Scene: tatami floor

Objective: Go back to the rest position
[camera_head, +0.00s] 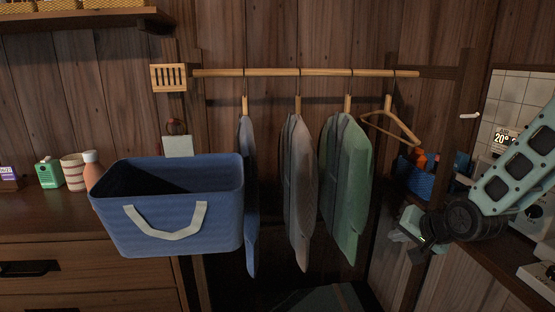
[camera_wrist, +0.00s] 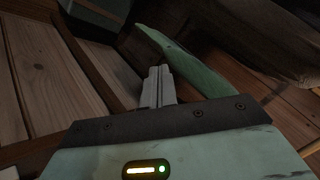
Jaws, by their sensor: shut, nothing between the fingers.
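My gripper (camera_head: 410,232) is at the right in the head view, at the end of my raised arm, to the right of the hanging clothes and apart from them. In the wrist view my gripper's fingers (camera_wrist: 158,84) are together with nothing between them. A green garment (camera_head: 345,185) hangs nearest to my gripper on the left. A green shape, probably this garment, also shows in the wrist view (camera_wrist: 195,68) beyond the fingers.
A wooden rail (camera_head: 300,72) holds a blue garment (camera_head: 250,200), a grey garment (camera_head: 299,190) and an empty hanger (camera_head: 392,122). A blue basket (camera_head: 175,225) stands at the left counter's edge. A small blue container (camera_head: 415,180) stands behind my arm.

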